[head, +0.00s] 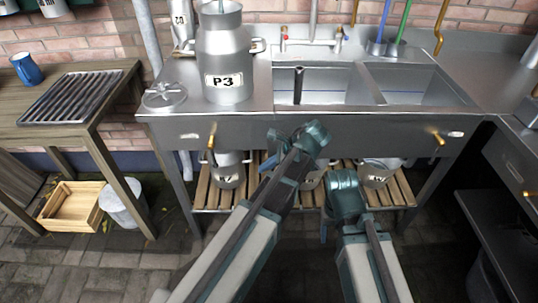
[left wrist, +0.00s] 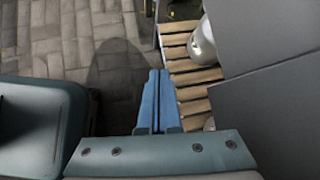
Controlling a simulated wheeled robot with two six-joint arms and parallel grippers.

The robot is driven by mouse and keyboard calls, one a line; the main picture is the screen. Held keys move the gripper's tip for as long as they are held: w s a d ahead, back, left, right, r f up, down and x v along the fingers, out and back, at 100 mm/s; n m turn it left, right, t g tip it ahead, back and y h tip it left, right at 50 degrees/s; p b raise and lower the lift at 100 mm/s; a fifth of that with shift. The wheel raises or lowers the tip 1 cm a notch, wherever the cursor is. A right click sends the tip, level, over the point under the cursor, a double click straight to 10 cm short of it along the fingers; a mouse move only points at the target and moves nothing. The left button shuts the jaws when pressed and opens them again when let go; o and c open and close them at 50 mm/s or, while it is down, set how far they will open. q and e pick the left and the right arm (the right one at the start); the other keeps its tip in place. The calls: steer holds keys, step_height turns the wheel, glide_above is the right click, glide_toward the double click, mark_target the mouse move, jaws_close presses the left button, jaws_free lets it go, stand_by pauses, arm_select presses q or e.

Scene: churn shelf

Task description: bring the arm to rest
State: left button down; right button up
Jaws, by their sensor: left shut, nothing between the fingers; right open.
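My left arm (head: 250,225) reaches up from the bottom of the head view, in front of the sink unit. In the left wrist view my left gripper (left wrist: 158,85) has its two blue fingers together with nothing between them. It points down past the slatted shelf's edge, with paving beyond. My right arm (head: 372,255) is beside it, bent in front of the lower shelf. My right gripper (head: 324,228) is open and shows only partly below its wrist; I see nothing held in it.
The metal sink unit (head: 365,127) stands in front, with a churn marked P3 (head: 225,60) and a round lid (head: 165,95) on its top. Several churns stand on the slatted lower shelf (head: 205,195). A wooden table (head: 60,130) and crate (head: 70,207) are at left. Paving (head: 130,270) is clear at lower left.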

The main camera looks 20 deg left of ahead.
arm_select(q)
steer(key=s+d+r+n+h+p, duration=0.3)
steer(key=s+d+r+n+p, duration=0.3)
steer(key=r+p, duration=0.4)
steer(key=s+d+r+n+h+p, duration=0.3)
steer(key=s+r+p, duration=0.6)
steer(key=p, duration=0.6)
steer(key=d+r+n, duration=0.1)
steer(key=d+n, duration=0.1)
steer(key=d, duration=0.1)
steer(key=shift+s+d+n+h, duration=0.2)
steer(key=shift+d+n+h, duration=0.05)
steer(key=shift+n+h, duration=0.15)
